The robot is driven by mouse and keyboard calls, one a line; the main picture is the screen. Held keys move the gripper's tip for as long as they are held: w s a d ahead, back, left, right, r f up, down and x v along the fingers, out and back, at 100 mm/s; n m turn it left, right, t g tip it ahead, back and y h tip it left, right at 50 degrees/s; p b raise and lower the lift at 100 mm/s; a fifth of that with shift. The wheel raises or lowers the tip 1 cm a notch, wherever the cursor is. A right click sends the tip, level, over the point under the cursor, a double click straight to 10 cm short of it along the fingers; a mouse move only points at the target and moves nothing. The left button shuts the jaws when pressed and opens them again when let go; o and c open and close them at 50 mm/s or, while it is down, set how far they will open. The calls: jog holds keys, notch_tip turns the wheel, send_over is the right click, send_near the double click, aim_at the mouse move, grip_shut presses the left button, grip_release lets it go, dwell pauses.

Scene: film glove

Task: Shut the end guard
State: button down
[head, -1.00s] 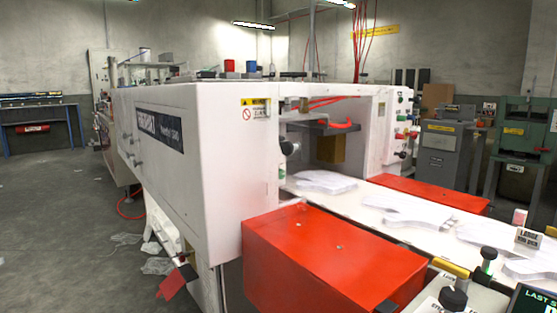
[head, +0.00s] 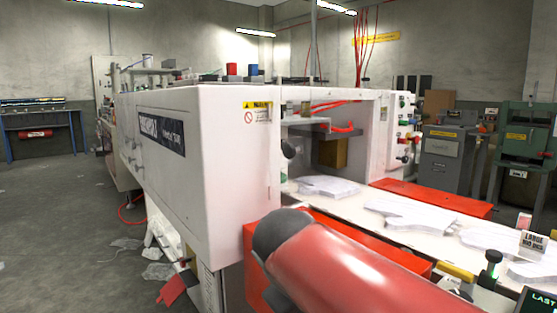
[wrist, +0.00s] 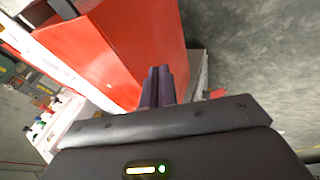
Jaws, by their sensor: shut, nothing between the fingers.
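The white machine (head: 225,160) stands with its open end bay (head: 335,140) facing the conveyor. I cannot tell for certain which part is the end guard. A red box-shaped cover (head: 252,290) stands at the near side of the belt, partly hidden behind my red arm. A red flap (head: 174,289) hangs low at the machine's left, by a tilted white part. My gripper (wrist: 158,72) shows only in the wrist view, its dark fingers together and empty. It is beside a large red panel face (wrist: 115,45); contact is unclear.
White glove shapes (head: 410,213) lie on the white belt, with another red cover (head: 430,197) beyond. A control panel with knobs (head: 493,262) is at lower right. Crumpled film (head: 158,271) lies on the floor (head: 60,220), which is open at left.

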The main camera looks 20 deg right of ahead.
jog(key=w+a+r+n+t+h+b, duration=0.15)
jog(key=w+r+h, duration=0.45)
jog(key=w+r, duration=0.6)
jog(key=h+b, duration=0.1)
jog(key=h, duration=0.5)
send_near(287, 153)
jog(key=shift+m+t, duration=0.25)
jog(key=x, duration=0.7)
jog(key=shift+a+f, duration=0.1)
jog(key=shift+s, duration=0.1)
